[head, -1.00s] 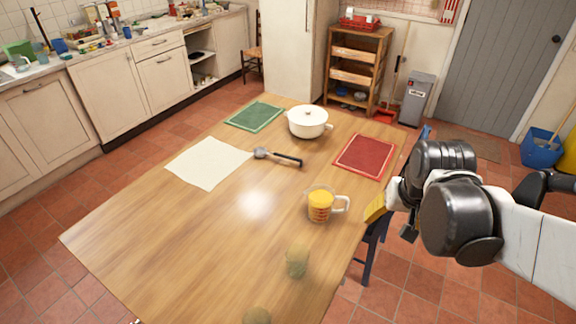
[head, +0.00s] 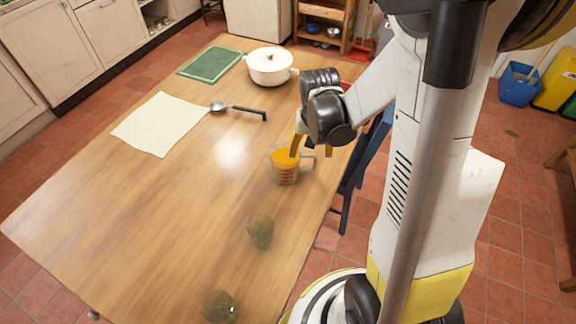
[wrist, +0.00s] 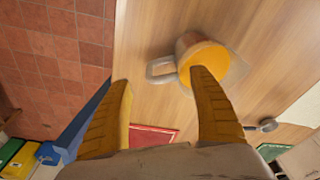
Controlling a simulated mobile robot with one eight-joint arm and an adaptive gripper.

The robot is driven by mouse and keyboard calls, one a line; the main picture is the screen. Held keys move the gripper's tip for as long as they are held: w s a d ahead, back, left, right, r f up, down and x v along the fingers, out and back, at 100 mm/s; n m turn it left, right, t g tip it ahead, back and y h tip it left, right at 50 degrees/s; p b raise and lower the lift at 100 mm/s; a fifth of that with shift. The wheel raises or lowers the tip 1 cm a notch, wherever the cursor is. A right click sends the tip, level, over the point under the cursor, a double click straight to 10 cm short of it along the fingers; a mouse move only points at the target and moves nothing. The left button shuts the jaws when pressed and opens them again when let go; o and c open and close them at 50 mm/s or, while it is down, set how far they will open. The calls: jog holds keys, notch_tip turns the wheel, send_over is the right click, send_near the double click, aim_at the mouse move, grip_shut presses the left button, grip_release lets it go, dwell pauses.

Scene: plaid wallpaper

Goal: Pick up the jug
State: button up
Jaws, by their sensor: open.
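The jug (head: 285,170) is a clear measuring jug with orange contents and red markings, standing upright on the wooden table near its right edge. Its handle points right in the head view. In the wrist view the jug (wrist: 213,58) is at upper centre right, with its handle towards the left. My gripper (head: 314,150) is open and empty, right at the jug's handle side. In the wrist view one yellow finger overlaps the jug's orange top and the other is left of the handle, so the handle shows between the fingertips (wrist: 163,78). I cannot tell whether a finger touches the jug.
A ladle (head: 238,110), a cream cloth (head: 162,124), a white lidded pot (head: 270,67) and a green mat (head: 210,65) are farther back. A blue chair (head: 365,155) stands at the right edge. The table's left side is clear.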

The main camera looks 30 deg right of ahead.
aim_at(310, 155)
jog(key=f+b, duration=0.1)
jog(key=f, duration=0.2)
jog(key=w+f+b, duration=0.1)
jog(key=f, duration=0.1)
jog(key=shift+d+b, duration=0.25)
jog(key=shift+b, duration=0.1)
jog(key=shift+r, duration=0.2)
jog(key=c, duration=1.4)
jog(key=shift+c, duration=0.2)
jog(key=shift+r+p, duration=1.35)
jog(key=shift+r, duration=0.75)
jog(key=s+d+r+p, duration=0.1)
jog(key=s+r+p, duration=0.3)
jog(key=s, duration=0.7)
jog(key=shift+s+r, duration=0.25)
jog(key=shift+r, duration=1.1)
